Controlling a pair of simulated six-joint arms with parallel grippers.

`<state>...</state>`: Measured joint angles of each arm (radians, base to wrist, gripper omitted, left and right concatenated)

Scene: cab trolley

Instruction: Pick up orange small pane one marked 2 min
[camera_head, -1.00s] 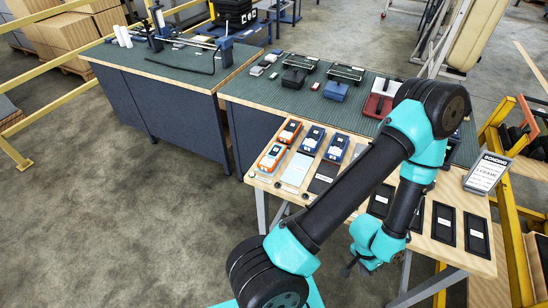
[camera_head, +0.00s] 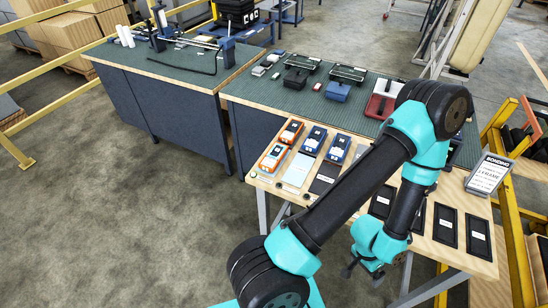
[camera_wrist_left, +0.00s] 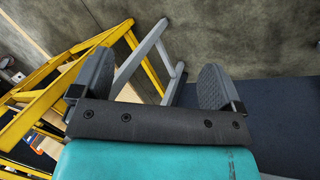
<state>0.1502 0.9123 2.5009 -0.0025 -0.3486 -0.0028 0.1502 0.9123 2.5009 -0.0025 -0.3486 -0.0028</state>
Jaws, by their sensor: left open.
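Two orange devices lie at the left end of the wooden table: a far one (camera_head: 291,131) and a near one (camera_head: 273,157). Their small markings are too small to read, so I cannot tell which is marked 2 min. Two blue devices, one left (camera_head: 314,139) and one right (camera_head: 338,148), lie to their right. My left gripper (camera_head: 350,269) hangs low by the table's front edge, right of and well apart from the orange devices. In the left wrist view its two fingers (camera_wrist_left: 156,82) are spread with nothing between them. My right gripper is not in view.
Black panes (camera_head: 446,225) lie to the right, beside a standing sign (camera_head: 487,174). A green-topped bench (camera_head: 258,92) stands behind. Yellow frames (camera_head: 509,205) stand at the right.

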